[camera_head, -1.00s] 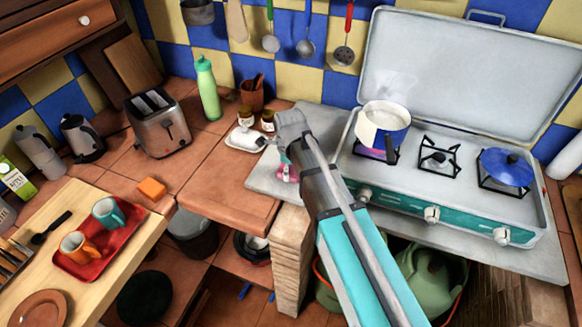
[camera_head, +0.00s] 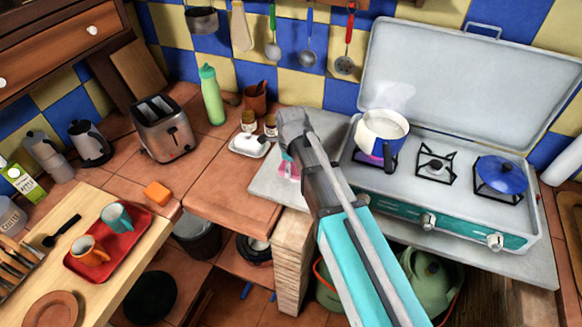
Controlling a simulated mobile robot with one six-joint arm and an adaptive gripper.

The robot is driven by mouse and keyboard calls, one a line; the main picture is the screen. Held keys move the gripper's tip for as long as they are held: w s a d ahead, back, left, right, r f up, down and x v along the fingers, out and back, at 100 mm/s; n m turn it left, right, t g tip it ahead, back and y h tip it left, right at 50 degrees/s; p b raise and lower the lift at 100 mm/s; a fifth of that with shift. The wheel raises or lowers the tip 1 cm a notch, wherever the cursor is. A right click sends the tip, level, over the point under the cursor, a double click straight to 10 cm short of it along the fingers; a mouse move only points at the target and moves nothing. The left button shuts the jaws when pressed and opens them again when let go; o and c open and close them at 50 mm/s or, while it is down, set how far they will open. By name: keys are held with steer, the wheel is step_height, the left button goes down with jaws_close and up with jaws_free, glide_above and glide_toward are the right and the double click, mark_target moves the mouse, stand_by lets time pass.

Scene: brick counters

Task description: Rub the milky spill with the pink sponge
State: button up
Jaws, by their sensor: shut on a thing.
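My gripper (camera_head: 288,156) points down over the left end of the grey counter slab (camera_head: 268,184), left of the stove. It is shut on the pink sponge (camera_head: 290,171), which shows only as a small pink patch below the fingers. The sponge is low at the slab; I cannot tell whether it touches the surface. I cannot make out the milky spill; the gripper and arm hide part of the slab there.
A white butter dish (camera_head: 249,146) and small jars (camera_head: 248,121) stand just left of the gripper. The camping stove (camera_head: 440,190) with a steaming pot (camera_head: 383,133) is on the right. An orange block (camera_head: 157,193) lies on the tiled counter, which has free room.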

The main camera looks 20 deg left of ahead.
steer(key=shift+r+p, duration=0.75)
steer(key=shift+r, duration=0.25)
steer(key=shift+r+p, duration=1.5)
steer(key=shift+f, duration=0.1)
steer(key=shift+w+d+f+b, duration=0.15)
steer(key=shift+w+f+b, duration=0.1)
steer(key=shift+b, duration=0.1)
